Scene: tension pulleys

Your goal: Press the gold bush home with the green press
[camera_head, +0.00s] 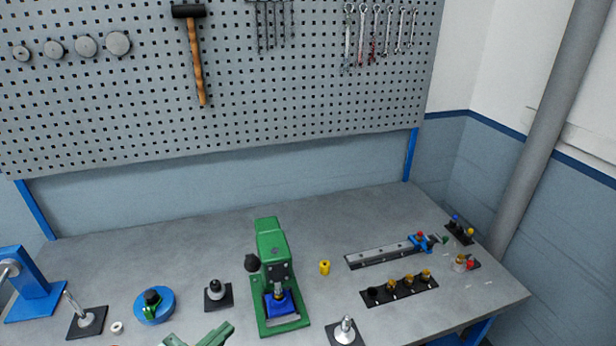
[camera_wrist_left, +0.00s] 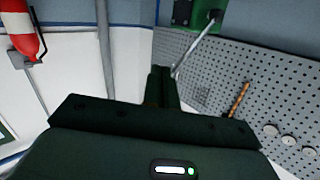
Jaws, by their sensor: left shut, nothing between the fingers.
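The green press (camera_head: 273,262) stands upright near the front middle of the bench, with a dark ball knob at its left side. A blue block (camera_head: 283,306) sits on its base under the ram. A yellow-gold bush (camera_head: 324,267) stands on the bench just right of the press, apart from it. My left gripper (camera_head: 222,331) shows partly at the bottom edge of the head view, left of the press. In the left wrist view its fingers (camera_wrist_left: 162,88) are together with nothing between them. My right gripper is not in view.
A black rack (camera_head: 382,293) with brass-coloured parts and a grey rail (camera_head: 380,255) lie to the right. A black-knobbed part (camera_head: 216,291), a blue disc (camera_head: 154,306) and a silver-topped part (camera_head: 345,331) stand near the press. The back of the bench is clear.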

